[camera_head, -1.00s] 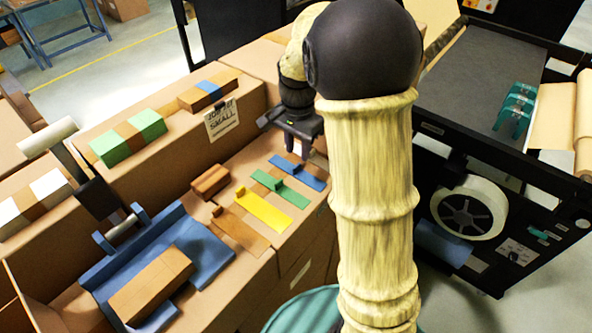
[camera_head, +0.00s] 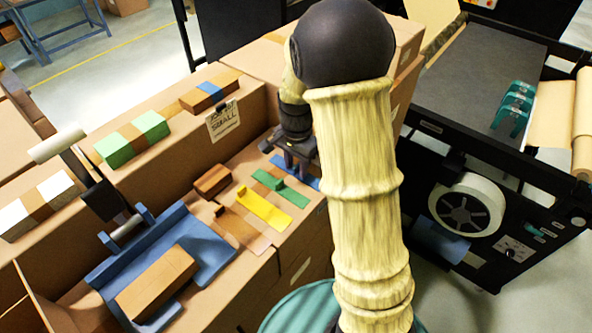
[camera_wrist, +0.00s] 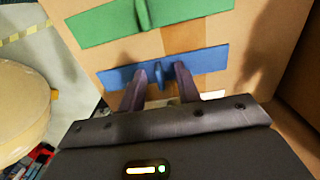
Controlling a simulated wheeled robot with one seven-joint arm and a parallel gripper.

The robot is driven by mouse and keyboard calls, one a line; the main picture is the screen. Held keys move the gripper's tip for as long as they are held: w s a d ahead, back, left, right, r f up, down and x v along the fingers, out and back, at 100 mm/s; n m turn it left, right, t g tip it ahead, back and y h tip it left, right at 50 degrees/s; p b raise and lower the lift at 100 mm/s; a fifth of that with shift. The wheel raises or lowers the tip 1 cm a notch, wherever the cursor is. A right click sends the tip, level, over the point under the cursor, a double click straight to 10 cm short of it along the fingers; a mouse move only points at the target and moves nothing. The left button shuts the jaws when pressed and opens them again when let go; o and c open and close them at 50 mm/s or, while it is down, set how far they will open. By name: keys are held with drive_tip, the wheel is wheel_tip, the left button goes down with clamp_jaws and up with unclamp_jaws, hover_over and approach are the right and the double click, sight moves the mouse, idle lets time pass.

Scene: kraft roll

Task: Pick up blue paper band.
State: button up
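The blue paper band (camera_head: 312,183) lies flat on the cardboard surface, at the far end of a row of bands. It is partly hidden by my gripper in the head view. In the wrist view the blue band (camera_wrist: 210,60) runs across the picture, with a raised tab at its middle. My gripper (camera_wrist: 161,75) is open, with one finger on each side of that tab. In the head view my gripper (camera_head: 292,168) is low over the band. Whether the fingers touch the tab or the surface cannot be told.
A green band (camera_head: 281,188), a yellow band (camera_head: 264,209) and a brown band (camera_head: 243,228) lie beside it. A small brown box (camera_head: 212,181) is left of them. A cardboard wall (camera_head: 180,150) stands behind. A blue tray (camera_head: 205,240) holds a larger box.

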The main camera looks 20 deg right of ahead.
sight(296, 172)
clamp_jaws()
drive_tip(key=shift+r, duration=0.1)
wheel_tip(296, 172, up, 10)
drive_tip(key=b, duration=0.2)
idle(0.7)
